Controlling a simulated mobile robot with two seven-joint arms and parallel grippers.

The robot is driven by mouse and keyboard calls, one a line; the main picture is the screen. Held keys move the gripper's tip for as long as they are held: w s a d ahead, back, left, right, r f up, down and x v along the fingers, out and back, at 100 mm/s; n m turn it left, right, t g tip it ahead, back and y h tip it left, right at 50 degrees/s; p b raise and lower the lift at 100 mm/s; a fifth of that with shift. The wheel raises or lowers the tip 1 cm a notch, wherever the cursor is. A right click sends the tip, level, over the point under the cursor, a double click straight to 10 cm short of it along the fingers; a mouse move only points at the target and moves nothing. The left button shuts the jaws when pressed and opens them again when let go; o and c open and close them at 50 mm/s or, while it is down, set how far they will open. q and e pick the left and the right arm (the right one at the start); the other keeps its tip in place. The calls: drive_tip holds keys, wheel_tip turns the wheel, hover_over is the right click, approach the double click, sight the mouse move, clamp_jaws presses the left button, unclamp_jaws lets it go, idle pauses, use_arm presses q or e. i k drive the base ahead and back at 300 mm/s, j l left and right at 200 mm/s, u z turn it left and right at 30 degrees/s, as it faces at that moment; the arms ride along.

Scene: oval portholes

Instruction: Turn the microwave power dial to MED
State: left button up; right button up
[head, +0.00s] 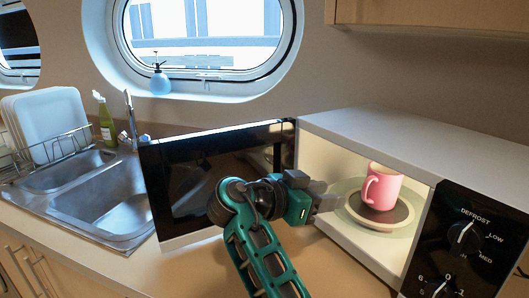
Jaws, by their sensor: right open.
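The microwave (420,130) stands on the counter at the right with its dark door (185,185) swung wide open to the left. Its black control panel (490,215) is at the right edge of the head view. The upper knob, the power dial (461,234), has DEFROST, LOW and MED printed around it; its white mark appears to point up and right, between DEFROST and LOW. A lower numbered dial (441,288) is cut by the bottom edge. My right gripper (332,197) is open and empty at the microwave's opening, left of the panel and apart from the dial. My left gripper is out of view.
A pink mug (381,188) stands on a plate (352,212) inside the microwave, close to my right gripper. The open door stands behind my arm. A sink (100,195), dish rack and green bottle (105,120) are at the left. Space before the panel looks clear.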

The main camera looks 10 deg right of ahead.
sight(465, 236)
drive_tip(key=k+j, duration=0.2)
drive_tip(key=k, duration=0.25)
drive_tip(key=k+j, duration=0.2)
drive_tip(key=k, duration=0.3)
drive_tip(key=k+j, duration=0.25)
drive_tip(key=k, duration=0.2)
